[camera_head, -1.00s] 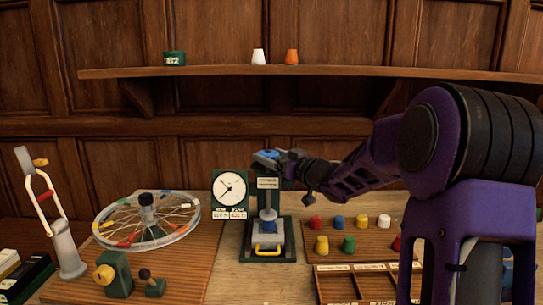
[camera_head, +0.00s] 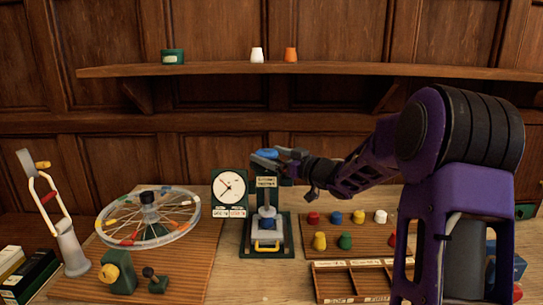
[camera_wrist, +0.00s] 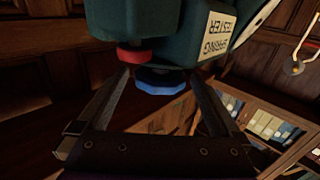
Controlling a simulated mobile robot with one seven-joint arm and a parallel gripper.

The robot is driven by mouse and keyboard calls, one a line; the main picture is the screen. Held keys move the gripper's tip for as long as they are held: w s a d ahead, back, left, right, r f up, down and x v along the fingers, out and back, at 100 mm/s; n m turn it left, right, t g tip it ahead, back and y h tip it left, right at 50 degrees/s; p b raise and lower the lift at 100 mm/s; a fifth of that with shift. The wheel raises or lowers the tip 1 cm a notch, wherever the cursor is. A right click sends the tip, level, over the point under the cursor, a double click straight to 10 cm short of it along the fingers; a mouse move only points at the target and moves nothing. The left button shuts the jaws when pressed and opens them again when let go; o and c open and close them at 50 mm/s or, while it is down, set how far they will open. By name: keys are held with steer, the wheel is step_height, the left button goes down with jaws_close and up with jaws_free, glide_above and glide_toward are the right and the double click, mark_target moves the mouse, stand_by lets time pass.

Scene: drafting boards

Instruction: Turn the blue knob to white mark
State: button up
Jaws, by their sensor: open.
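The blue knob (camera_head: 267,153) is at the top of a dark green tester stand with a label reading "spring tester" (camera_head: 266,183). In the wrist view the knob (camera_wrist: 160,84) shows as a faceted blue piece under the green body. My gripper (camera_head: 272,160) is at the knob's height, reaching in from the right. In the wrist view its fingers (camera_wrist: 158,75) are spread, one on each side of the knob, with gaps visible. I cannot make out a white mark.
A red round part (camera_wrist: 134,54) sits close to the knob and to one finger. A round gauge (camera_head: 230,186) stands left of the tester, beyond it a spoked wheel (camera_head: 148,222). Several coloured pegs stand on a board (camera_head: 372,247) at right. A shelf (camera_head: 330,70) runs above.

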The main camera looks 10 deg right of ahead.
steer(key=shift+s+d, duration=0.1)
steer(key=v, duration=1.7)
steer(key=shift+s, duration=0.1)
